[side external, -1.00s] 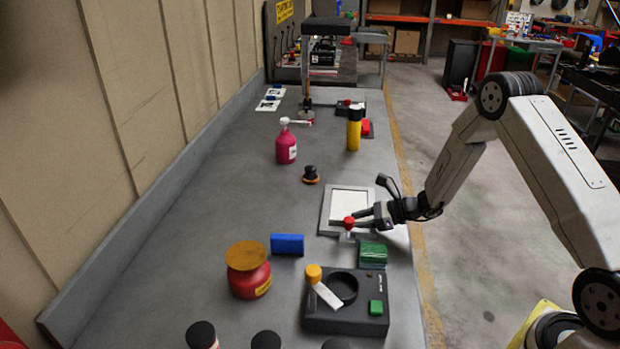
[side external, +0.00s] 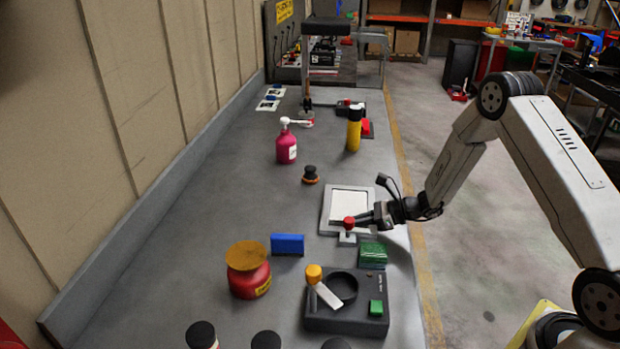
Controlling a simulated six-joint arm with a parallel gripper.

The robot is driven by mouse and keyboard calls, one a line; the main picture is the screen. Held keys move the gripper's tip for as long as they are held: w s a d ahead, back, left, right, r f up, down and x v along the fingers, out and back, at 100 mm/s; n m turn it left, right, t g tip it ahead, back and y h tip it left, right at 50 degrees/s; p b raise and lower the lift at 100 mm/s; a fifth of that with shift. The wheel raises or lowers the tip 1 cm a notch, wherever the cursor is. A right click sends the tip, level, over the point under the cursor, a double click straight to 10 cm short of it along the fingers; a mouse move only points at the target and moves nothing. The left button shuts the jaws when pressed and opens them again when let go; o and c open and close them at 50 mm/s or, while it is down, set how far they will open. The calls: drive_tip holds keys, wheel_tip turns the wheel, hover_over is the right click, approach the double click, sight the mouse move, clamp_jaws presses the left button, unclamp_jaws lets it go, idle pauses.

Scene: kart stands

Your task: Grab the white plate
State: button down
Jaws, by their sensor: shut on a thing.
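A white plate (side external: 349,203) lies flat in a grey square frame (side external: 325,214) on the bench, right of the middle. A small piece with a red knob (side external: 349,222) and a pale base stands at the frame's near edge. I cannot tell whether it is joined to the plate or the frame. My gripper (side external: 361,219) reaches in from the right, low over the frame's near right corner. Its fingers are shut at the red-knobbed piece, with their tips at the knob. The fingers hide part of the near edge of the frame and plate.
A green block (side external: 372,252) and a black device (side external: 346,310) sit close in front. A blue block (side external: 287,244) and a red jar (side external: 248,275) stand left. The bench's left side is clear.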

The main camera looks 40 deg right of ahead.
drive_tip(key=shift+r, duration=0.15)
drive_tip(key=shift+r, duration=0.8)
drive_tip(key=s+a+r, duration=0.1)
drive_tip(key=s+r, duration=1)
drive_tip(key=s, duration=0.3)
drive_tip(key=shift+a, duration=0.2)
drive_tip(key=shift+r, duration=0.1)
drive_tip(key=shift+w, duration=0.1)
